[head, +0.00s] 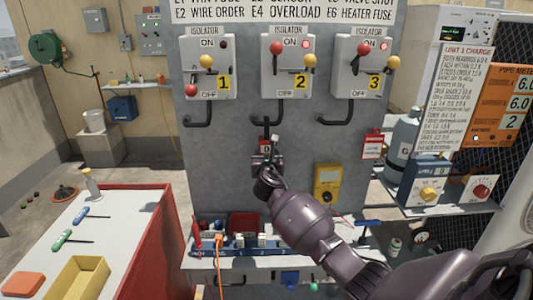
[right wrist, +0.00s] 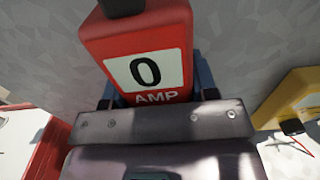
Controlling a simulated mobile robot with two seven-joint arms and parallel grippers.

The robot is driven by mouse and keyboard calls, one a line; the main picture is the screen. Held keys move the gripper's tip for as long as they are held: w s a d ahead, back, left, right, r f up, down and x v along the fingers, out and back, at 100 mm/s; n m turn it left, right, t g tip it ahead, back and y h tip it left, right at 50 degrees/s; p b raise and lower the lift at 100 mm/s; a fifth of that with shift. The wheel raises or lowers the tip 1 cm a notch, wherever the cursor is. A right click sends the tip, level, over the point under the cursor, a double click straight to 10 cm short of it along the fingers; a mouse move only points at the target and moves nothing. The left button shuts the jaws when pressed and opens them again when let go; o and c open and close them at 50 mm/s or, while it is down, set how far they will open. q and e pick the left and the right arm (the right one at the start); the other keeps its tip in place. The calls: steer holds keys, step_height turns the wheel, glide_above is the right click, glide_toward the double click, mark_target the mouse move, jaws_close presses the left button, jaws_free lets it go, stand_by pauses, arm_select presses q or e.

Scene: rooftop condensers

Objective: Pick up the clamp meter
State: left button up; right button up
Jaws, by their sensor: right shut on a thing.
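The clamp meter (right wrist: 145,65) is red with a white display reading 0 and the word AMP, and a dark part at its top. It fills the upper middle of the right wrist view. In the head view only a small red part of it (head: 265,143) shows above my right gripper (head: 266,161), just below the black cable under isolator 2. My right gripper is shut on the meter, with fingers at its two sides. I cannot tell whether the meter touches the cable. My left gripper is not in view.
A grey panel (head: 222,140) with three isolators stands behind. A yellow meter (head: 327,184) hangs right of my gripper. A shelf (head: 205,262) below holds a red bin and small parts. A red-sided bench (head: 150,240) stands left, and a gauge unit (head: 425,182) right.

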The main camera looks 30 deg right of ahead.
mark_target(267, 149)
steer(key=shift+r, duration=0.6)
step_height(267, 149, up, 3)
steer(key=shift+f+p, duration=0.1)
steer(key=shift+p, duration=0.2)
steer(key=v, duration=1.8)
steer(key=shift+s+d+f, duration=0.1)
steer(key=shift+f, duration=0.1)
steer(key=shift+c, duration=0.6)
